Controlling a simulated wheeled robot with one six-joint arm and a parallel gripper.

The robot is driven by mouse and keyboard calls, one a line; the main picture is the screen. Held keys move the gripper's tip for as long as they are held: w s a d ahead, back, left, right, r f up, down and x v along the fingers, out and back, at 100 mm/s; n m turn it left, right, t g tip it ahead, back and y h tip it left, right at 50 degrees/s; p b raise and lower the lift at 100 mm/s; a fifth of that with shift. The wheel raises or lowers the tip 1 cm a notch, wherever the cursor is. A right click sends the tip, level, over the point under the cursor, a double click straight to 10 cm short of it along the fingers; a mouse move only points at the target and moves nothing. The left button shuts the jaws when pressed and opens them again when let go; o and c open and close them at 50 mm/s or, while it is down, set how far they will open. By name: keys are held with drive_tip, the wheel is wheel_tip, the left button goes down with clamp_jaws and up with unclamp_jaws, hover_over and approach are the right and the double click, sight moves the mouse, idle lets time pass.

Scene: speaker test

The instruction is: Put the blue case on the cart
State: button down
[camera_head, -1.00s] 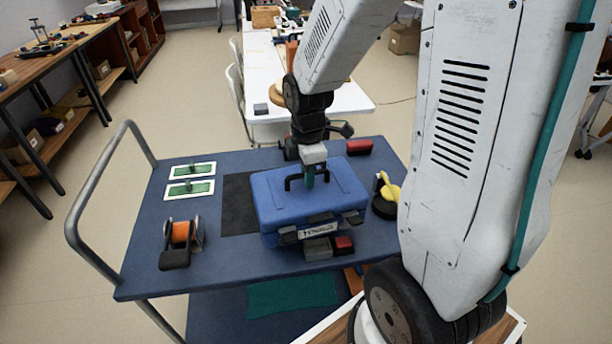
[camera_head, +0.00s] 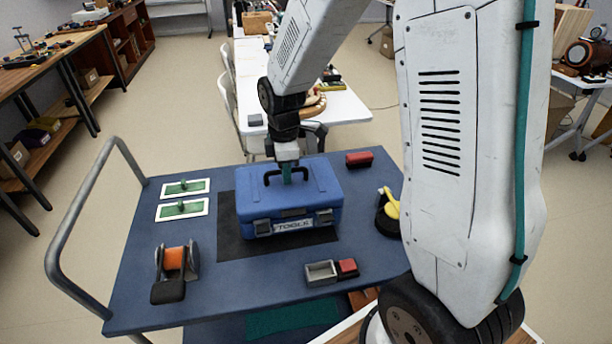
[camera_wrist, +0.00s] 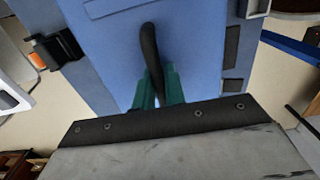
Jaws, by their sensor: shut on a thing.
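The blue case (camera_head: 290,203) has a black handle, dark latches and a label on its front. In the head view it is upright over the black mat (camera_head: 228,235) on the blue cart (camera_head: 220,282). I cannot tell for sure whether its underside touches the mat. My gripper (camera_head: 287,178) is above the case, shut on its handle. In the wrist view the green fingers of my gripper (camera_wrist: 158,88) are on either side of the black handle (camera_wrist: 149,50), with the blue lid behind. The case hides part of the mat.
On the cart are two white-framed green plates (camera_head: 182,209), an orange-and-black tape dispenser (camera_head: 174,268), a grey box (camera_head: 320,272), a red block (camera_head: 359,158) and a yellow-and-black item (camera_head: 389,213). The cart's rail (camera_head: 62,235) rises at left. A white table (camera_head: 345,107) stands behind.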

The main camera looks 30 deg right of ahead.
drive_tip(key=w+a, duration=0.1)
drive_tip(key=w, duration=0.1)
drive_tip(key=w+a, duration=0.2)
drive_tip(key=shift+a+f, duration=0.2)
drive_tip(key=shift+f, duration=1.75)
drive_tip(key=c, duration=1.5)
unclamp_jaws()
drive_tip(key=shift+o, duration=0.2)
wheel_tip(320, 180, up, 12)
